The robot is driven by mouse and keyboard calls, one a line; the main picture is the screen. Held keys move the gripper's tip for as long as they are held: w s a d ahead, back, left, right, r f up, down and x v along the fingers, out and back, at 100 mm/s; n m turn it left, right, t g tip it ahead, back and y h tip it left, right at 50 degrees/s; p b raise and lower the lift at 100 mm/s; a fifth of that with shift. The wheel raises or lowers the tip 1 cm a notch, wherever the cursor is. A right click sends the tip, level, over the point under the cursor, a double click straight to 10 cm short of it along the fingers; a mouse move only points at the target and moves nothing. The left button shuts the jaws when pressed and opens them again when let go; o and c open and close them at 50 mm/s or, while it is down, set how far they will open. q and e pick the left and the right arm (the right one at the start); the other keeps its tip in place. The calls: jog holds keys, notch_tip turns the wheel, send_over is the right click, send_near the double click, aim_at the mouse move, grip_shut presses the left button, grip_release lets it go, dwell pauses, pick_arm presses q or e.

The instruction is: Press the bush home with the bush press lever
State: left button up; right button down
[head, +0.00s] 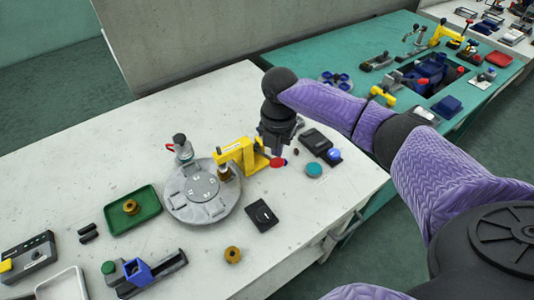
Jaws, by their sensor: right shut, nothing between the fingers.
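The yellow bush press (240,155) stands at the far right edge of the round grey turntable (181,208). Its lever ends in a red knob (277,162) on the right. A small brass-coloured part, perhaps the bush (225,174), shows under the press head; how deep it sits cannot be told. My right gripper (276,150) points down just above the red knob, shut and empty. Whether its fingertips touch the lever cannot be told. My left gripper is out of view.
A green tray (152,222) holds a brass part (130,207); another brass part (233,255) lies in front. The white tabletop's right front is clear.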

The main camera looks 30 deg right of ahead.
aim_at(278, 162)
jog(key=shift+p, duration=0.35)
jog(key=shift+f+b, duration=0.6)
jog(key=shift+f, duration=0.45)
jog(key=shift+s+f, duration=0.25)
jog(key=shift+f, duration=0.65)
dwell(1.4)
jog(key=shift+s+f+p, duration=0.15)
jog(key=shift+f+p, duration=0.15)
jog(key=shift+p, duration=0.25)
dwell(1.2)
dwell(0.6)
